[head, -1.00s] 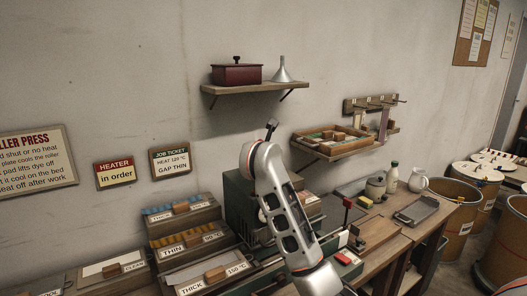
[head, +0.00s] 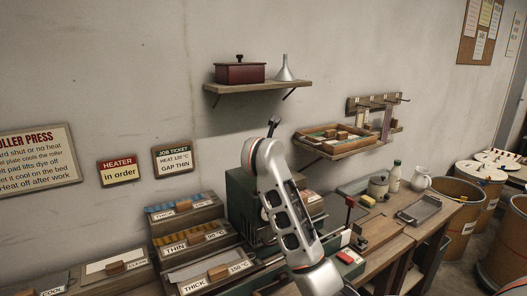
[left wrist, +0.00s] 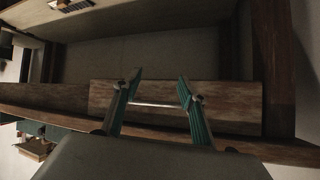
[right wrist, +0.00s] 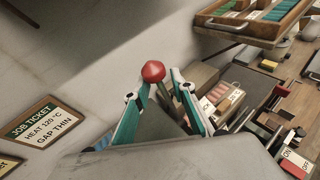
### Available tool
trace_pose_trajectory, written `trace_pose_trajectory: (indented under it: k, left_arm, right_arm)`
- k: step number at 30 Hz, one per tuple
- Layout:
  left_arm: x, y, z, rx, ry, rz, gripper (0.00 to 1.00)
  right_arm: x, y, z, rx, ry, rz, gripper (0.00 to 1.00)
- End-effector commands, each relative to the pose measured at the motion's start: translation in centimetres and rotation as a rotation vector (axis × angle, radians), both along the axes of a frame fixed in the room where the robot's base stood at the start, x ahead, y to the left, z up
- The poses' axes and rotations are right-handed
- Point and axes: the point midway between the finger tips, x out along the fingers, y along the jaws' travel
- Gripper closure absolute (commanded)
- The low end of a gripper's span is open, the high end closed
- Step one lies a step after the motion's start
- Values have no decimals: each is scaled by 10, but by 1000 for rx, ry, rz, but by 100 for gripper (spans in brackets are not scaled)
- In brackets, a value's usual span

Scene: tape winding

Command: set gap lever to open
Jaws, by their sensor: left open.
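A lever with a red knob (right wrist: 153,71) shows in the right wrist view. The knob sits between the fingertips of my right gripper (right wrist: 160,77), and its thin stem runs down between the fingers. The fingers stand apart with space around the stem; I see no clear contact. The lever's gap markings are not visible. My left gripper (left wrist: 160,78) is open and empty in front of a wooden board (left wrist: 230,105). It is outside the head view.
Another red-topped lever (head: 349,202) stands on the bench right of my arm, near an ON/OFF switch (right wrist: 290,160). Labelled boxes (head: 188,240) are stacked left of the press. A wall shelf (head: 255,86) and a tray shelf (head: 340,150) are above. A job ticket (head: 173,158) reads GAP THIN.

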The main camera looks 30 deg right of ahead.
Motion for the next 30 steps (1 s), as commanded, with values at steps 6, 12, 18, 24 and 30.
trace_pose_trajectory:
  k: [6, 12, 18, 24, 30]
  left_arm:
    - [1, 0, 0, -1, 0, 1, 58]
    - [1, 0, -1, -2, -1, 1, 58]
    - [1, -1, -1, -2, -1, 1, 58]
    - [1, -1, -1, -2, -1, 1, 58]
    - [1, -1, -1, -2, -1, 1, 58]
  right_arm:
    - [-30, 17, 11, 3, -3, 3, 75]
    - [-65, 34, 25, 2, -5, 3, 75]
    - [-88, 46, 34, 0, -5, 1, 75]
    - [-97, 50, 37, -2, -3, 0, 75]
    - [-97, 50, 37, -2, -3, 0, 75]
